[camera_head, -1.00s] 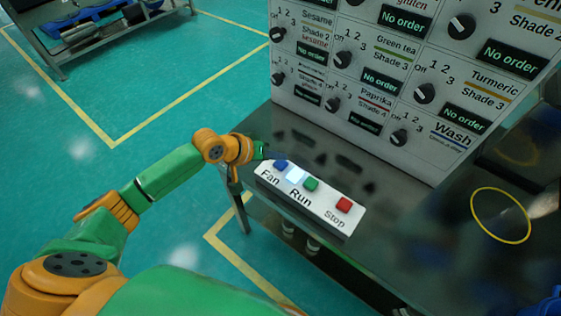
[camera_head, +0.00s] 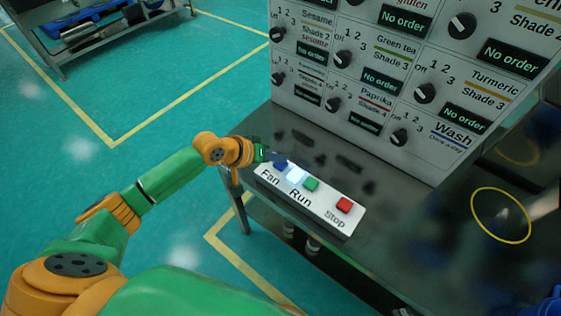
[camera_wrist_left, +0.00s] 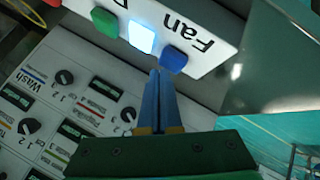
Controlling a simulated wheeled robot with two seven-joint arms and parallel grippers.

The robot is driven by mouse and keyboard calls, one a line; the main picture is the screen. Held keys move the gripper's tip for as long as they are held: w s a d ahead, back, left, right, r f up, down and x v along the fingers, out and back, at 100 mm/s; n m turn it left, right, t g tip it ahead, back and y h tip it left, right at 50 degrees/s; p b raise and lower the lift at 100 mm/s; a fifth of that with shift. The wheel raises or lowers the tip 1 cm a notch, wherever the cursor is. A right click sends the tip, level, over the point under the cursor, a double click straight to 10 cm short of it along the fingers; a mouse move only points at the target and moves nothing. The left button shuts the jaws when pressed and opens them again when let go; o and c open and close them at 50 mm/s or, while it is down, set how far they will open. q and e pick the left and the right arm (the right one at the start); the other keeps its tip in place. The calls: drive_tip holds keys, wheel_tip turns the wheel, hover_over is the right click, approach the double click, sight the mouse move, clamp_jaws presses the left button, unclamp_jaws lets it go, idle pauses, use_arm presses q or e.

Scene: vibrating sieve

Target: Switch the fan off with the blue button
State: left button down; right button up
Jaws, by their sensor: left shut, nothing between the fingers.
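The button box (camera_head: 320,214) with the labels Fan, Run and Stop lies on the dark table. The blue button (camera_head: 281,163) is at its left end above the word Fan; it also shows in the left wrist view (camera_wrist_left: 173,59). Beside it is a lit white-blue square (camera_head: 296,175), bright in the left wrist view (camera_wrist_left: 141,36). My left gripper (camera_head: 272,155) is shut and empty, its tips close to the blue button. In the left wrist view its blue fingertips (camera_wrist_left: 158,72) are just beside the button; I cannot tell whether they touch. My right gripper is not in view.
A green button (camera_head: 311,184) and a red button (camera_head: 344,205) sit further along the box. A white panel with several knobs (camera_head: 400,100) stands behind. A yellow ring (camera_head: 474,204) marks the table at right.

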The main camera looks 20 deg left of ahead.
sight(277, 166)
use_arm(q)
drive_tip(key=shift+f, duration=0.5)
idle(0.3)
idle(0.4)
drive_tip(key=shift+r+p, duration=0.85)
drive_tip(key=shift+r, duration=0.1)
drive_tip(key=shift+r, duration=0.1)
wheel_tip(277, 166, up, 5)
drive_tip(key=p, duration=0.5)
drive_tip(key=shift+p, duration=0.4)
